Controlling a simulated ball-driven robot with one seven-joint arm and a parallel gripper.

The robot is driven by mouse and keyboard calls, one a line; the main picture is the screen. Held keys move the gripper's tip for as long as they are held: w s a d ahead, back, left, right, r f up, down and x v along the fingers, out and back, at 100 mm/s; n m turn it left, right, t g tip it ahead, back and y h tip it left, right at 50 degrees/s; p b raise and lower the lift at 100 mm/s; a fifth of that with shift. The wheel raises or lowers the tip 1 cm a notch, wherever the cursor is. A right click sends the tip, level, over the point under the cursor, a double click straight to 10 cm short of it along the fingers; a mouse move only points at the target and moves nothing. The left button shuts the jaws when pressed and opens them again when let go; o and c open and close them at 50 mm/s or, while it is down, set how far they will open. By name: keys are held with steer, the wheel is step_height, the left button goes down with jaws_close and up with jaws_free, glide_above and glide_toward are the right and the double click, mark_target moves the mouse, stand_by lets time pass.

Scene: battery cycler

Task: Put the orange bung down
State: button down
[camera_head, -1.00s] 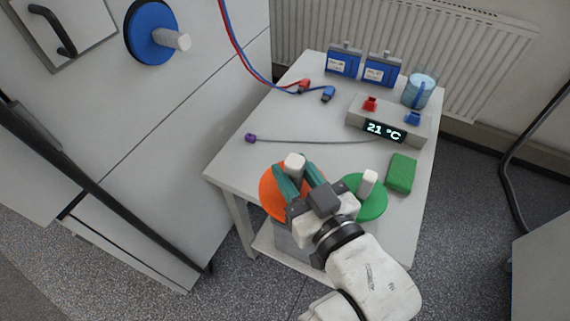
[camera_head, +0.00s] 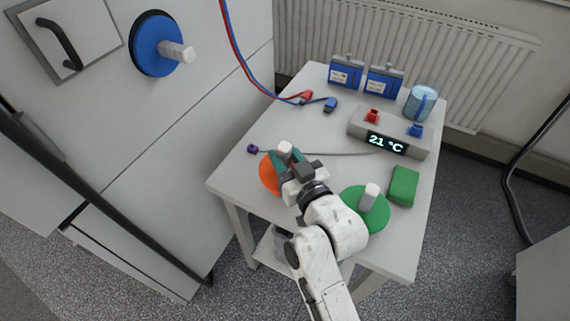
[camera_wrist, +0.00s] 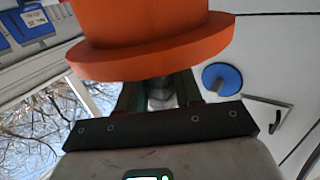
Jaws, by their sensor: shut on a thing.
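The orange bung (camera_head: 268,176) is a round orange disc with a pale grip on top. It is over the left part of the white table, and I cannot tell whether it touches the top. My gripper (camera_head: 285,154) is shut on its pale grip, and my arm covers part of the disc. In the wrist view the orange bung (camera_wrist: 150,45) fills the upper middle, with a wide flange and a narrower body. My gripper's fingers (camera_wrist: 160,98) meet its grip just below the flange.
A green bung (camera_head: 362,212) and a green block (camera_head: 403,186) stand right of my gripper. A purple-ended cable (camera_head: 253,149) lies behind it. The display box (camera_head: 358,125), blue batteries (camera_head: 383,82) and jar (camera_head: 420,102) are at the back. The table's (camera_head: 228,178) left edge is near.

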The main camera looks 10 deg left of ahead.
steer(key=shift+w+f, duration=0.15)
steer(key=shift+f, duration=0.7)
steer(key=shift+w+f, duration=0.1)
steer(key=shift+f, duration=0.75)
steer(key=shift+f, duration=0.15)
steer(key=c, duration=0.8)
jaws_free()
steer(key=shift+o, duration=0.2)
steer(key=shift+r, duration=0.2)
steer(key=b+v, duration=0.2)
steer(key=v, duration=1)
